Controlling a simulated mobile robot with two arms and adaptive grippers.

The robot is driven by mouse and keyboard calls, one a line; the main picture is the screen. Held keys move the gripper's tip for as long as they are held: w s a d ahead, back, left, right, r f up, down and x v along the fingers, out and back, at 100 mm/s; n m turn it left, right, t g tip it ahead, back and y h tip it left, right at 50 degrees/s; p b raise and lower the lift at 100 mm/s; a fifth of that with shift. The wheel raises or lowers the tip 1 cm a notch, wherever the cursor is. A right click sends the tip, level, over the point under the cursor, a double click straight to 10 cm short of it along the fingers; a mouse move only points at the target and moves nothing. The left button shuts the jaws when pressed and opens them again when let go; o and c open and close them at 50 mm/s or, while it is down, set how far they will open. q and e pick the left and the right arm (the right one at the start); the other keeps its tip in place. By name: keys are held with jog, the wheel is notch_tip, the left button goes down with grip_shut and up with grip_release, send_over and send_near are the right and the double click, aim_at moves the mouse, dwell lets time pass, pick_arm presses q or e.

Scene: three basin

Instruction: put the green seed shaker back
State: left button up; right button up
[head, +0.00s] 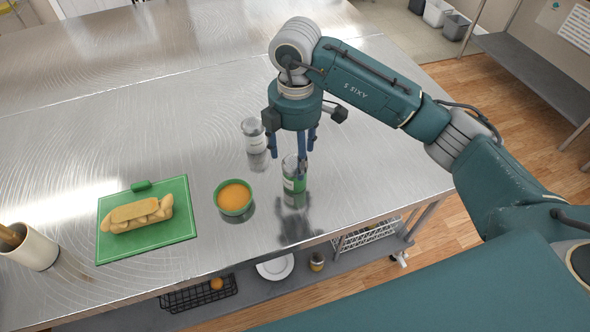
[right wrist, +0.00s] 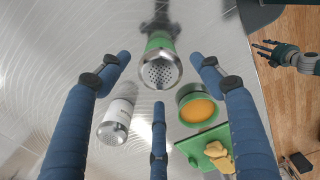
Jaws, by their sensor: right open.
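The green seed shaker (head: 293,182) has a metal top and a green lower part. It is upright near the right edge of the steel table (head: 160,120). In the right wrist view its perforated lid (right wrist: 159,71) faces me. My right gripper (head: 298,150) points down over the shaker, with its three blue fingers spread. One finger overlaps the shaker's top in the head view; I cannot tell whether they touch.
A white shaker (head: 254,136) stands just behind and left. A cream crock (head: 33,250) stands far left. The table's back is clear.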

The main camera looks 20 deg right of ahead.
notch_tip(320, 180, up, 5)
jog(key=shift+r+b, duration=0.1)
jog(key=shift+b, duration=0.25)
dwell(0.4)
